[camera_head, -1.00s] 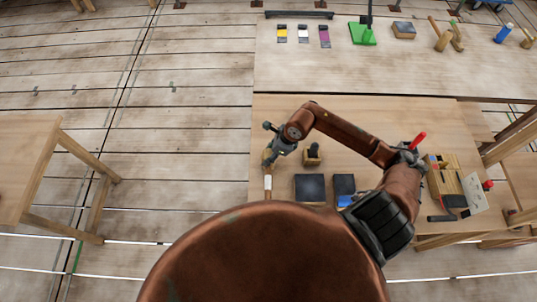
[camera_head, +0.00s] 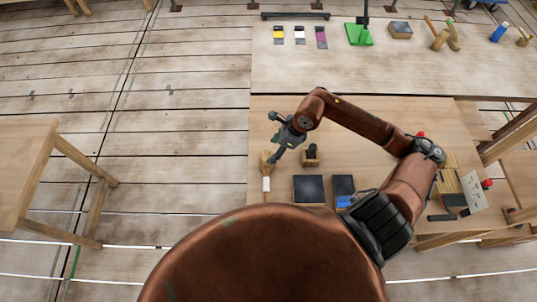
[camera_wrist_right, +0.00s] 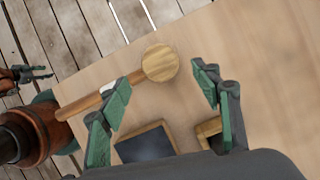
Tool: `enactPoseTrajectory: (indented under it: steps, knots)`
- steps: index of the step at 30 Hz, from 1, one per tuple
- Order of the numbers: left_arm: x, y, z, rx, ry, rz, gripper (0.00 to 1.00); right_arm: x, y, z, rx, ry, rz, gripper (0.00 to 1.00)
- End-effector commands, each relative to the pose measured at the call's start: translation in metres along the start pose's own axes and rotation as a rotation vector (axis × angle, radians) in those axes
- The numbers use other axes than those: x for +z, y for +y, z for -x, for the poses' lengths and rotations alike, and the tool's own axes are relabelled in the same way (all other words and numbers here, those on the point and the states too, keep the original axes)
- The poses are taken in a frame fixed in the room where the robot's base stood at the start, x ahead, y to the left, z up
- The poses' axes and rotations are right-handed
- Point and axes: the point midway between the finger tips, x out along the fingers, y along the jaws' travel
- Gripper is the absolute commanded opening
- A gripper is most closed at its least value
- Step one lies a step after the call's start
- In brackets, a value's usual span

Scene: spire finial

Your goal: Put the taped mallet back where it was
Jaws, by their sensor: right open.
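The taped mallet (camera_head: 266,184) lies on the near table at its left side, with a round wooden head and white tape on its handle. In the right wrist view the mallet's head (camera_wrist_right: 160,62) shows between the spread fingers, with the handle passing behind one green finger. My right gripper (camera_head: 274,158) is open and empty, close to the mallet's head; its fingers also show in the right wrist view (camera_wrist_right: 160,80). Whether they touch the mallet, I cannot tell. A dark claw at the left edge of the right wrist view looks like my left gripper (camera_wrist_right: 30,75).
A wooden block with a dark top (camera_head: 311,154) and dark square pads (camera_head: 309,190) sit right of the mallet. A wooden rack (camera_head: 448,180) stands at the right. The far table (camera_head: 350,72) holds colored cards, a green stand and another mallet.

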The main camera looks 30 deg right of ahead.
Motion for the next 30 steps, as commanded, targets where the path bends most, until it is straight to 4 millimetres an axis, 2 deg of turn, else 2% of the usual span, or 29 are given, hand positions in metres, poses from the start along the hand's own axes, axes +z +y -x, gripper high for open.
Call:
enactPoseTrajectory:
  steps: [3,10,30]
  knots:
    - [0.001,0.000,-0.004,0.000,-0.001,0.000,0.40,-0.001,-0.001,0.021,-0.002,0.002,0.001,0.58]
    - [0.001,0.000,-0.006,0.000,-0.001,0.000,0.40,0.000,0.000,0.045,0.000,0.001,0.000,0.58]
    - [0.000,0.000,-0.006,0.000,0.000,0.000,0.40,0.000,0.000,0.047,0.001,0.000,0.000,0.58]
